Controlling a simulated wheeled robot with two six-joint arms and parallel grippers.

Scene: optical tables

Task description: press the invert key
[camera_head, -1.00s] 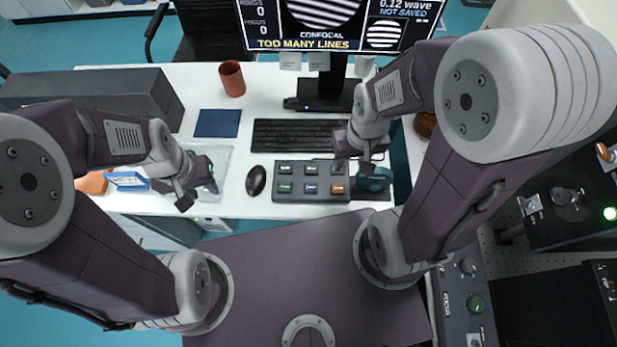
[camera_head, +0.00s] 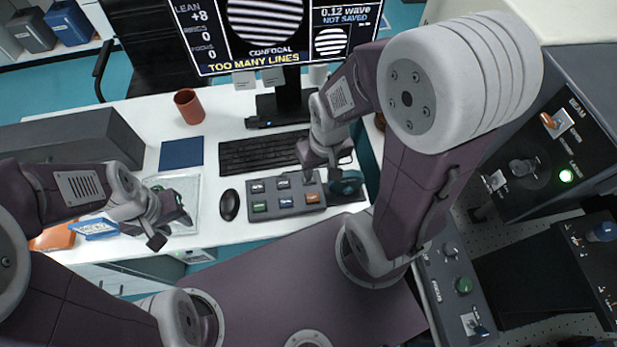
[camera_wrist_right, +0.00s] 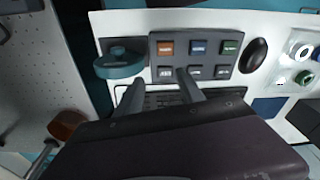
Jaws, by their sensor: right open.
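A dark key panel (camera_head: 286,213) lies on the white desk. Its far row has grey keys, and its near row has a green (camera_head: 259,206), a blue (camera_head: 286,202) and an orange key (camera_head: 313,198). I cannot read the labels well enough to pick out the invert key. My right gripper (camera_head: 322,174) is open and empty over the panel's far right corner. In the right wrist view its fingers (camera_wrist_right: 160,80) straddle the end grey key (camera_wrist_right: 166,72); contact cannot be told. My left gripper (camera_head: 170,228) looks open, beside the clear tray.
A teal round device (camera_head: 346,184) stands just right of the panel. A keyboard (camera_head: 262,151) lies behind it and a black mouse (camera_head: 229,205) to its left. A clear tray (camera_head: 186,228) is further left. The monitor (camera_head: 290,62) reads "TOO MANY LINES" and "NOT SAVED".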

